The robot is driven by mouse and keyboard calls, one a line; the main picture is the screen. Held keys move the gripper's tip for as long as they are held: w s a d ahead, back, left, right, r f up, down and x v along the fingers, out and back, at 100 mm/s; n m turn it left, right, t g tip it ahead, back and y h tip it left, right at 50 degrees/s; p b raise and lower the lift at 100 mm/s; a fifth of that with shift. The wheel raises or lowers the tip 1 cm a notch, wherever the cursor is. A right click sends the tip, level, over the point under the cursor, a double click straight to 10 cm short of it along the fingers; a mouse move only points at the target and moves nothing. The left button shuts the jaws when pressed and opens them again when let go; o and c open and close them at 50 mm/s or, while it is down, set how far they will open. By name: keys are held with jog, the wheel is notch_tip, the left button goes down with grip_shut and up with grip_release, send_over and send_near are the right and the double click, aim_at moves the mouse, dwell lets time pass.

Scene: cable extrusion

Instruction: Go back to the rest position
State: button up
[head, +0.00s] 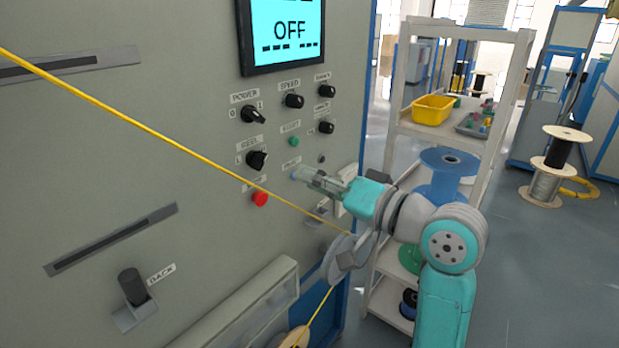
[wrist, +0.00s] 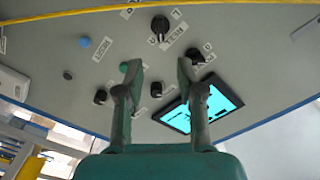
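My gripper (head: 303,174) is in front of the grey control panel (head: 110,150), close to its lower right buttons. In the wrist view my gripper (wrist: 160,66) has its two fingers well apart, with nothing between them. Behind the fingers are the panel's knobs, a green button (wrist: 124,67), a blue button (wrist: 84,42) and the tilted screen (wrist: 222,97). In the head view the screen (head: 285,32) reads OFF. Whether the fingertips touch the panel cannot be told.
A yellow cable (head: 130,115) crosses in front of the panel and runs down past a grey pulley (head: 340,262) beside my arm. A red button (head: 260,199) is below the knobs. A shelf (head: 465,150) with a yellow bin (head: 433,108) and spools stands behind my arm.

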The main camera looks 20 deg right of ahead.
jog(key=s+d+f+m+t+h, duration=0.1)
jog(key=s+f+m+h, duration=0.1)
jog(key=f, duration=0.7)
jog(key=s+d+f+m+t+h, duration=0.1)
jog(key=f+h, duration=0.1)
jog(key=f, duration=0.7)
jog(key=s+d+f+m+h, duration=0.15)
jog(key=s+f+h, duration=0.25)
jog(key=s+f, duration=0.75)
jog(key=s+d+f+n+g+h, duration=0.1)
jog(key=s+f, duration=0.3)
jog(key=s, duration=0.2)
jog(key=s+f+n+h, duration=0.1)
jog(key=s+f+h, duration=0.1)
jog(key=s+f, duration=0.35)
jog(key=s+r+n, duration=0.2)
jog(key=s+n, duration=0.2)
jog(key=s, duration=1.4)
jog(key=shift+r+g, duration=0.35)
jog(key=shift+g, duration=0.05)
jog(key=shift+n, duration=0.25)
